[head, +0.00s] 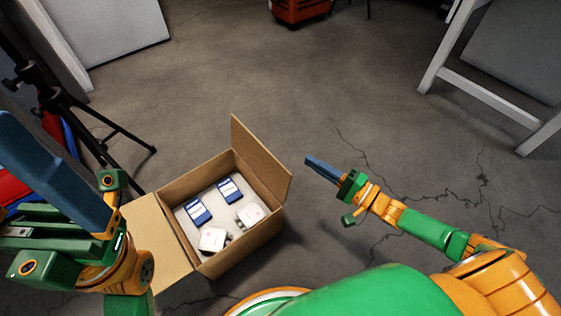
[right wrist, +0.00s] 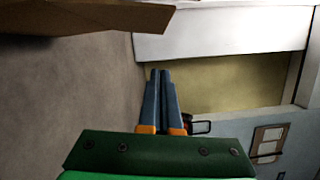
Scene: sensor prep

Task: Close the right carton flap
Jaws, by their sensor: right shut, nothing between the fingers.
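An open cardboard carton (head: 216,267) stands on the floor left of centre in the head view. Its right flap (head: 262,160) stands up from the far right side. Another flap (head: 157,238) is folded outward on the left. My right gripper (head: 308,161) is shut and empty, to the right of the right flap and apart from it. In the right wrist view its fingers (right wrist: 160,72) are together, and a brown cardboard panel (right wrist: 90,18) crosses the upper left. My left gripper (head: 45,165) is large at the left edge; its finger gap is hidden.
Inside the carton lie two blue-and-white packs (head: 197,212) and two white devices (head: 249,214). A black tripod (head: 85,115) stands left of the carton. A white-framed table (head: 475,90) is at upper right. The floor (head: 300,90) beyond the carton is clear.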

